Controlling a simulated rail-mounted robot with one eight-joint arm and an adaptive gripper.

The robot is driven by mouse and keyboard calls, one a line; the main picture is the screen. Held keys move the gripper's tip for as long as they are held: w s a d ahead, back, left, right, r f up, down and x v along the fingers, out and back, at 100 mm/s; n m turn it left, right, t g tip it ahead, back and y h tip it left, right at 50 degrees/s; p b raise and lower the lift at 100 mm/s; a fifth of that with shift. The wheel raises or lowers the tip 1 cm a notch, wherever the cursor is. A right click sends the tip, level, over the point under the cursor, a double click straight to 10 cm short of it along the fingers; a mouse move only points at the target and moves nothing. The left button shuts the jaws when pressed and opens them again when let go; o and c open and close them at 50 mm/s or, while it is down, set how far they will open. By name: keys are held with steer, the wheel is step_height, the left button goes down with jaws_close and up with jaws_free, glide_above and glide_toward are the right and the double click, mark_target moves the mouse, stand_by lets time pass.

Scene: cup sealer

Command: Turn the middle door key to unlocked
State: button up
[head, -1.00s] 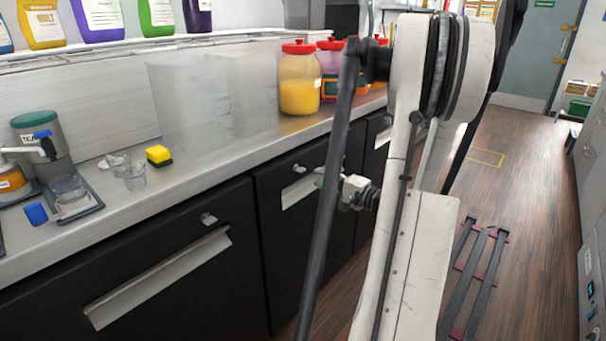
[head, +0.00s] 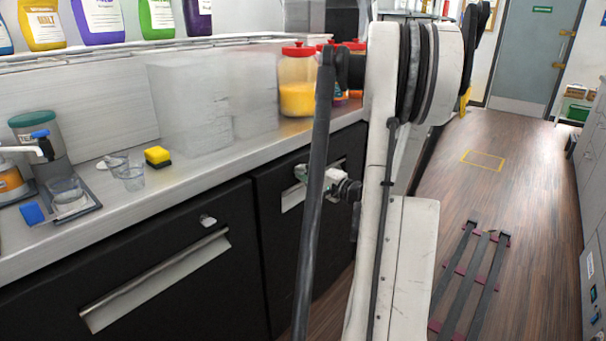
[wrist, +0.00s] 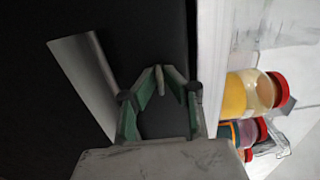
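The middle door (head: 275,215) is a black cabinet front with a pale handle strip (head: 291,197). In the head view my gripper (head: 301,173) is up against this door at its lock, and my arm's dark rod partly covers it. The key there is mostly hidden. In the wrist view my gripper (wrist: 162,76) has its green-padded fingers drawn close together, pointing at the black door. A small grey piece, likely the key (wrist: 160,80), shows between the fingertips. I cannot tell whether they touch it. The handle strip (wrist: 82,82) lies to the left.
The left door (head: 160,270) has its own key (head: 208,220). The steel counter (head: 200,165) runs above, with a yellow sponge (head: 157,156), glasses (head: 129,174) and a red-lidded jar (head: 298,85). The counter edge (wrist: 210,65) is close beside my fingers. The floor at right is mostly open.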

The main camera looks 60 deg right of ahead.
steer(key=shift+n, duration=0.3)
jaws_close()
steer(key=n+b, duration=0.1)
steer(key=n, duration=0.8)
steer(key=shift+n+b, duration=0.4)
steer(key=n, duration=0.4)
steer(key=shift+n+b, duration=0.35)
steer(key=shift+n, duration=1.35)
steer(key=o, duration=0.5)
jaws_free()
